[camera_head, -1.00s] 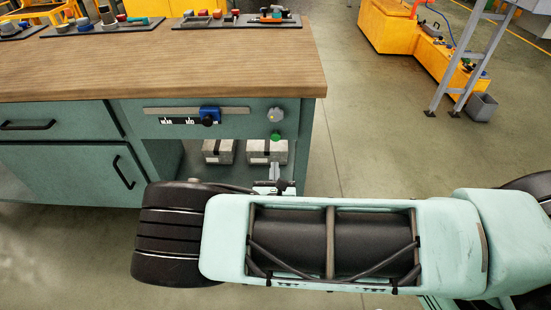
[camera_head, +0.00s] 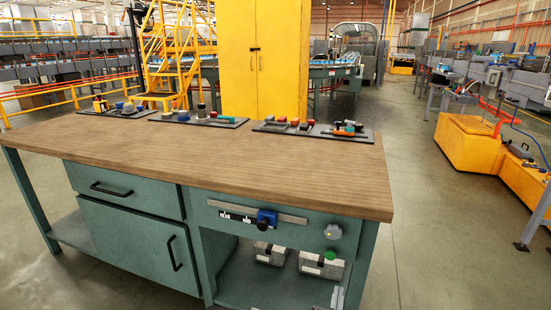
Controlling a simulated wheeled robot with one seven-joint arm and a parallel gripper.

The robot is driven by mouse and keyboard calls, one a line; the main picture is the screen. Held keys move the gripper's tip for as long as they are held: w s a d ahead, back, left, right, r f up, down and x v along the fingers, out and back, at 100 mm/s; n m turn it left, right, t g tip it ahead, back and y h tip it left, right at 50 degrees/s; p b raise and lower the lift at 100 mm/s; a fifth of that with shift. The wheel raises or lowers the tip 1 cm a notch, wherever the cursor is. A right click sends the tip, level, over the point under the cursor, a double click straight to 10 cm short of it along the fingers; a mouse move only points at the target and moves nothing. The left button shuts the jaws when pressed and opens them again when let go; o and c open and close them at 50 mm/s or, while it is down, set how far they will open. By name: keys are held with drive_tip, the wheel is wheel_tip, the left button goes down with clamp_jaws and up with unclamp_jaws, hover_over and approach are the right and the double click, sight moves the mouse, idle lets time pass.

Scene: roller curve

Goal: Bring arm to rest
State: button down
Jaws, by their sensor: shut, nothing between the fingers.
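Only the tip of my gripper (camera_head: 335,297) shows, at the bottom edge in front of the bench's open shelf bay. It is shut and holds nothing that I can see. The rest of my arm is below the picture. The workbench (camera_head: 215,165) has a wooden top and a green frame. Its front panel carries a slider with a blue block (camera_head: 266,218), a grey knob (camera_head: 332,232) and a green button (camera_head: 330,254) under the knob.
Two grey boxes (camera_head: 321,264) sit in the open bay. Trays (camera_head: 310,130) with small parts line the bench's back edge. A yellow cabinet (camera_head: 265,60) stands behind. Yellow units (camera_head: 468,145) stand at right. Floor (camera_head: 420,230) right of the bench is clear.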

drive_tip(key=s+d+r+m+g+h+p, duration=0.3)
drive_tip(key=s+d+r+m+g+h, duration=0.25)
drive_tip(key=s+r+m+g, duration=0.7)
drive_tip(key=s+a+r+m+g+y+p, duration=0.2)
drive_tip(key=s+r+m+y, duration=0.4)
drive_tip(key=r, duration=0.4)
drive_tip(key=s+a+r+m+g+y+p, duration=0.2)
drive_tip(key=s+a+r+m+y, duration=0.2)
drive_tip(key=r, duration=0.7)
drive_tip(key=s+m+y, duration=0.1)
drive_tip(key=s+m, duration=0.1)
drive_tip(key=s, duration=0.1)
drive_tip(key=shift+a+g+y+p, duration=0.35)
drive_tip(key=shift+p, duration=0.05)
drive_tip(key=shift+r, duration=0.1)
